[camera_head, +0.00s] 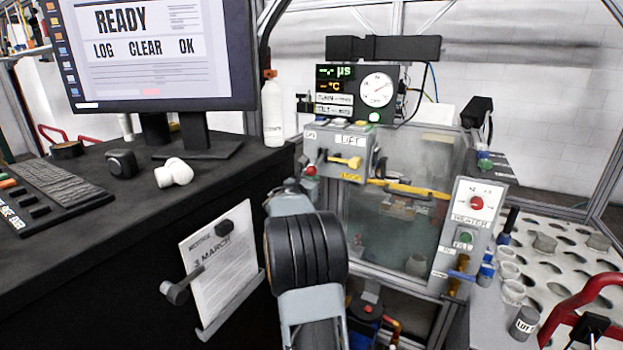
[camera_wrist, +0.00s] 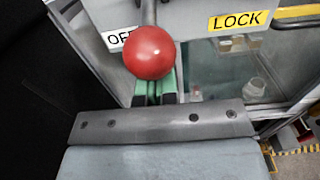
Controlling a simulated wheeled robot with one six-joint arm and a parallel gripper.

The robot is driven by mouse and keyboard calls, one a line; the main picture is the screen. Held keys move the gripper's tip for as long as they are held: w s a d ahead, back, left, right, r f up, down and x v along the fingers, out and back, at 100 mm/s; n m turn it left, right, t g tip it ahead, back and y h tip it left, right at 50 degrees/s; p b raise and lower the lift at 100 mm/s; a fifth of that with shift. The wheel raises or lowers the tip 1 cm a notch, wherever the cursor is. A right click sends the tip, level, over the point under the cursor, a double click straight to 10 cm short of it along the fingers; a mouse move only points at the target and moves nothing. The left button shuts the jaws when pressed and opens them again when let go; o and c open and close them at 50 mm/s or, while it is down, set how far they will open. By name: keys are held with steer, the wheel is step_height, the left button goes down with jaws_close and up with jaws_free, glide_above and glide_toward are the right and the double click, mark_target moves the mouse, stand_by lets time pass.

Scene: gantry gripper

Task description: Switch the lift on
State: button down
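The lift switch box (camera_head: 338,152), labelled LIFT, is mounted at the upper left of the glass-fronted cabinet. Its lever ends in a red ball knob (camera_head: 310,170), which shows large in the wrist view (camera_wrist: 149,52). A yellow handle (camera_head: 346,162) sits on the box front, above a yellow LOCK label (camera_wrist: 238,21). My gripper's green-padded fingers (camera_wrist: 155,92) are right at the knob, which hides their tips. Whether they grip it is unclear. In the head view my wrist hides most of the gripper.
A black desk with a monitor (camera_head: 155,45) and a white bottle (camera_head: 272,112) stands on the left. A HEATER panel (camera_head: 470,225) is on the cabinet's right. A perforated table (camera_head: 560,260) with cups and a red handle lies farther right.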

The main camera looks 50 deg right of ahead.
mark_target(309, 173)
steer(key=shift+r+p, duration=1.35)
steer(key=shift+r, duration=0.8)
steer(key=shift+s+a+f+b, duration=0.1)
steer(key=shift+a+f+b, duration=0.2)
steer(key=shift+f+b, duration=0.15)
steer(key=shift+s+a+f+b, duration=0.15)
steer(key=shift+a+f+b, duration=0.25)
steer(key=shift+a+b, duration=0.3)
steer(key=b+v, duration=0.1)
steer(key=v, duration=0.6)
steer(key=shift+r, duration=0.1)
